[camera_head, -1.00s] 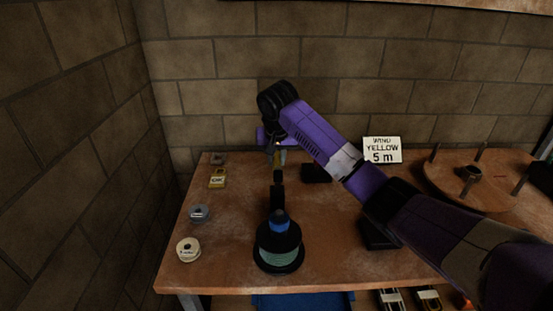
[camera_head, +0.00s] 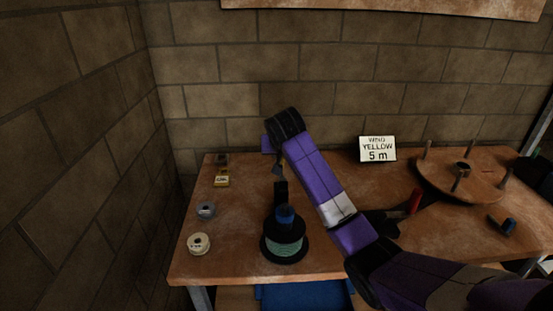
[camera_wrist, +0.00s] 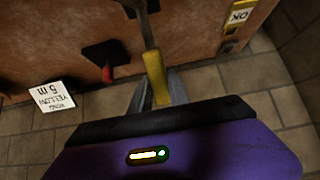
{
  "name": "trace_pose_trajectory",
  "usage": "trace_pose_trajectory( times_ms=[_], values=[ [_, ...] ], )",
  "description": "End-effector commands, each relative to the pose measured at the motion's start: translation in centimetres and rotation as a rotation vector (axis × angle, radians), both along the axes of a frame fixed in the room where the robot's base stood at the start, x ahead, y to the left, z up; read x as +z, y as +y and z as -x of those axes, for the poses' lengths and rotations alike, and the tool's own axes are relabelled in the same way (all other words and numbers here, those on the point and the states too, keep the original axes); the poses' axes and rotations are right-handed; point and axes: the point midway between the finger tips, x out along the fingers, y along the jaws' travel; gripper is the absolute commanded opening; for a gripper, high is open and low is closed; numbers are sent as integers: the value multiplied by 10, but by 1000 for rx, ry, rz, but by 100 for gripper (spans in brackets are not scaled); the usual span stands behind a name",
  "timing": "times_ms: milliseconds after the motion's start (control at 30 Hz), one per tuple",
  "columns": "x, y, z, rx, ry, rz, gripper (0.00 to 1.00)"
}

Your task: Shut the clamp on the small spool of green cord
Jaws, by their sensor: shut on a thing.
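The small spool of green cord (camera_head: 285,246) stands upright near the table's front edge in the head view. A blue piece (camera_head: 285,214) sits at its top, below a black upright part (camera_head: 281,190) that seems to belong to the clamp. In the wrist view my gripper (camera_wrist: 156,98) is shut on a yellow handle (camera_wrist: 154,72), whose metal bar runs up toward the top edge. In the head view my gripper (camera_head: 278,167) is behind the spool and partly hidden by my arm. Whether the blue piece presses on the spool cannot be told.
A red handle on a dark base (camera_head: 413,201) stands to the right of my arm. A round wooden board with pegs (camera_head: 465,175) lies at the right. Small spools (camera_head: 199,243) and a yellow OK block (camera_head: 222,181) line the left edge. A sign (camera_head: 377,149) stands at the back.

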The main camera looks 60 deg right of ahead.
Motion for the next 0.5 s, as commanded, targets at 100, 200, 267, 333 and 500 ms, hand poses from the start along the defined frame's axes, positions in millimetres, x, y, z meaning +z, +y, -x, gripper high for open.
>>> trace_pose_trajectory(
  times_ms=[100,200,267,333,500],
  values=[
    [1,8,5,2,-64,80,0],
    [5,12,9,-1,-114,142,0],
    [7,15,12,0,-139,177,0],
    [9,18,14,0,-166,213,0],
    [15,23,19,0,-219,280,0]
  ],
)
